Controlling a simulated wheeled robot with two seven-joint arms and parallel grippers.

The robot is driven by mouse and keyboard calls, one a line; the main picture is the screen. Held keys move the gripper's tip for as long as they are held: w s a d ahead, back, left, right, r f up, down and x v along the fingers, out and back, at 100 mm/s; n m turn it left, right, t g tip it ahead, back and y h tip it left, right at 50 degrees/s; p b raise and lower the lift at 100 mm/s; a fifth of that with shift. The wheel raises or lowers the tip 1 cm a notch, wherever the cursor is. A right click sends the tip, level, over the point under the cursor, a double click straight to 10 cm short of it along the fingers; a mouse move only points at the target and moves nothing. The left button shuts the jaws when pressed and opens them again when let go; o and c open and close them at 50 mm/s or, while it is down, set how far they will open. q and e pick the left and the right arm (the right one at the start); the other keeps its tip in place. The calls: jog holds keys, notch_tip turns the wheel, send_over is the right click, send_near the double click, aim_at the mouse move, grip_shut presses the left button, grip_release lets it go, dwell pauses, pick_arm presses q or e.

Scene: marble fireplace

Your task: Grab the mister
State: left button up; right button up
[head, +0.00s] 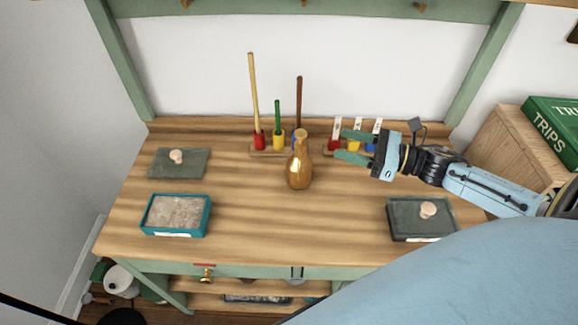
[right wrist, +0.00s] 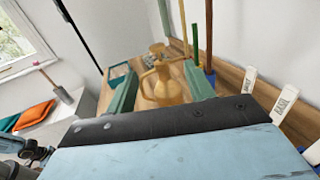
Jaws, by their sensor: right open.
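The mister (head: 299,174) is a shiny gold bottle with a round belly and a narrow neck. It stands upright near the middle of the wooden tabletop. My right gripper (head: 343,146) is to its right, fingers apart and pointing left towards it, with a gap between. In the right wrist view the mister (right wrist: 163,86) shows beyond and between the two green fingers of the right gripper (right wrist: 160,92). Nothing is held. My left gripper is not in view.
Colored cups (head: 278,142) with upright sticks stand behind the mister. Red, yellow and blue pots with white tags (head: 337,127) stand beside the right gripper. A teal sand box (head: 208,220) and a slate lid (head: 192,166) lie left; a dark lidded box (head: 402,212) is front right.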

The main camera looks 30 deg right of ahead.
jog(key=x, duration=0.7)
send_over(293, 155)
jog(key=shift+f, duration=0.15)
jog(key=shift+c, duration=0.4)
grip_shut()
